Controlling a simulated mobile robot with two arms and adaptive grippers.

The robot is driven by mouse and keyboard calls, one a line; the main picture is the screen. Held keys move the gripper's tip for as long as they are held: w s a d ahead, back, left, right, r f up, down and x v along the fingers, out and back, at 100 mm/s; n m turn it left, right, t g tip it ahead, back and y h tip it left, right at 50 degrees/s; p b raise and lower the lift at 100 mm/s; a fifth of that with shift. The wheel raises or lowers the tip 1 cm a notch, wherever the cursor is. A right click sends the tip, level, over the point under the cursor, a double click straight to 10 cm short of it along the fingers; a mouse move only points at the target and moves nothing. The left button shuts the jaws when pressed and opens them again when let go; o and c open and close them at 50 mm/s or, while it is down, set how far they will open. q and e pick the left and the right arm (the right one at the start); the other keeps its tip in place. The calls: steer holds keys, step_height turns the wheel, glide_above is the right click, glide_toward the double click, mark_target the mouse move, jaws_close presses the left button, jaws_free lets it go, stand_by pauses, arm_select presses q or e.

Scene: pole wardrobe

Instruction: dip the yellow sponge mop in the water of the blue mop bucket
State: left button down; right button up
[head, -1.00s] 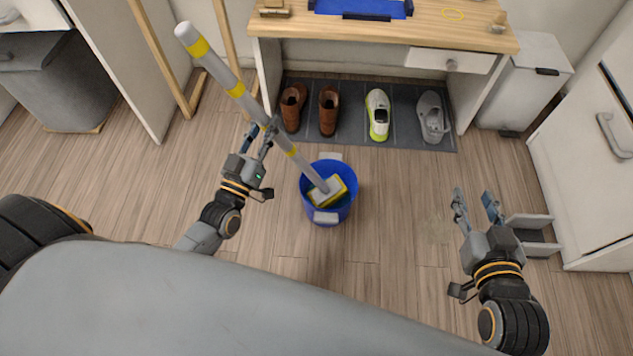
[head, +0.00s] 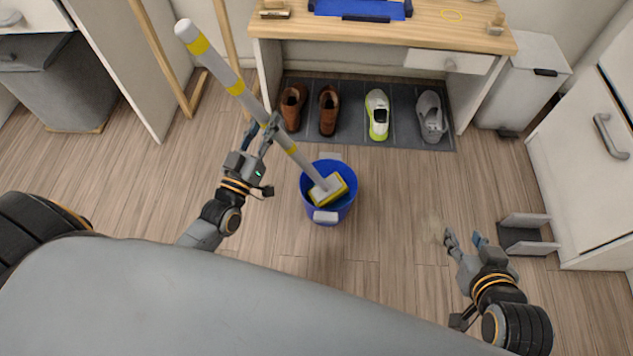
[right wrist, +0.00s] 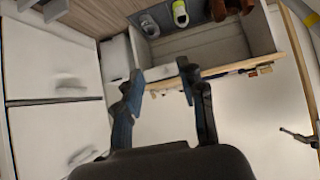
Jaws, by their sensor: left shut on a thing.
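The yellow sponge mop (head: 238,88) has a grey pole with yellow bands and leans to the upper left in the head view. Its yellow sponge head (head: 328,190) is inside the blue mop bucket (head: 328,213), within the rim. The water surface is hard to make out, so I cannot tell how deep the sponge sits. My left gripper (head: 261,134) is shut on the mop pole, left of and above the bucket. My right gripper (head: 464,240) is open and empty over the floor to the right; its fingers also show in the right wrist view (right wrist: 160,90).
A wooden-topped desk (head: 380,30) stands at the back, with a dark shoe mat (head: 350,125) holding several shoes beneath it. A white bin (head: 522,85) and a white cabinet (head: 585,190) are at the right. A grey bracket-like object (head: 528,236) lies by the cabinet. Floor around the bucket is clear.

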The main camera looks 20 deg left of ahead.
arm_select(q)
steer(key=shift+r+p, duration=0.3)
steer(key=shift+r, duration=0.2)
steer(key=shift+r+p, duration=0.35)
arm_select(e)
steer(key=s+d+f+g+h, duration=0.1)
steer(key=s+d+f+g, duration=0.1)
steer(key=s, duration=0.4)
steer(key=shift+f+g, duration=0.7)
steer(key=shift+g, duration=0.1)
